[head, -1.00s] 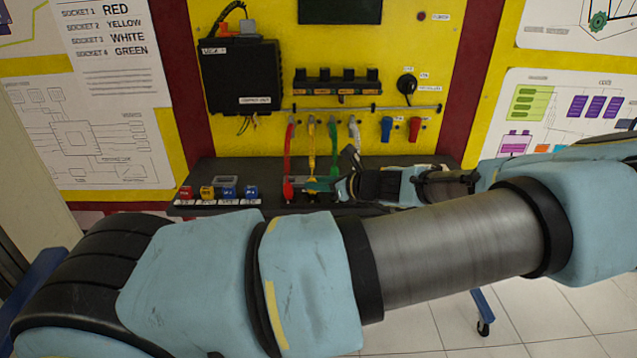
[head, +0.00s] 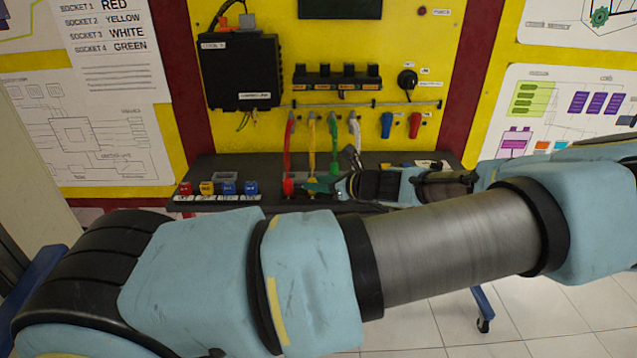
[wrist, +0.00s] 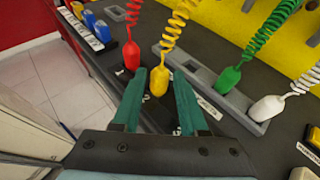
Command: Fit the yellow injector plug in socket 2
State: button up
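The yellow injector plug (wrist: 158,81) hangs from a yellow coiled cord (wrist: 173,30) and sits between my gripper's teal fingertips in the wrist view. My gripper (wrist: 159,84) is open, with a finger on each side of the plug and a narrow gap that I cannot measure. In the head view my gripper (head: 318,185) is low over the dark bench, and the yellow cord (head: 311,150) runs down to it; the plug there is hidden or too small to tell. A black block (head: 337,84) with several upright black pieces, possibly the sockets, is on the yellow panel; its labels are unreadable.
The red plug (wrist: 131,55) is just left of the fingers. Green (wrist: 229,79) and white (wrist: 267,108) plugs stand at a grey tray (wrist: 205,82) to the right. Small coloured blocks (head: 207,188) line the bench's left end. A rail (head: 425,104) crosses the panel below the block.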

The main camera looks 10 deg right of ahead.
jog(key=shift+s+d+r+p, duration=0.5)
jog(key=shift+s+r+p, duration=0.2)
jog(key=shift+p, duration=0.1)
jog(key=p+v, duration=0.1)
jog(key=v, duration=0.2)
jog(key=shift+w+r+p, duration=0.1)
jog(key=shift+p, duration=0.3)
jog(key=shift+r+p, duration=0.9)
jog(key=shift+r, duration=1.1)
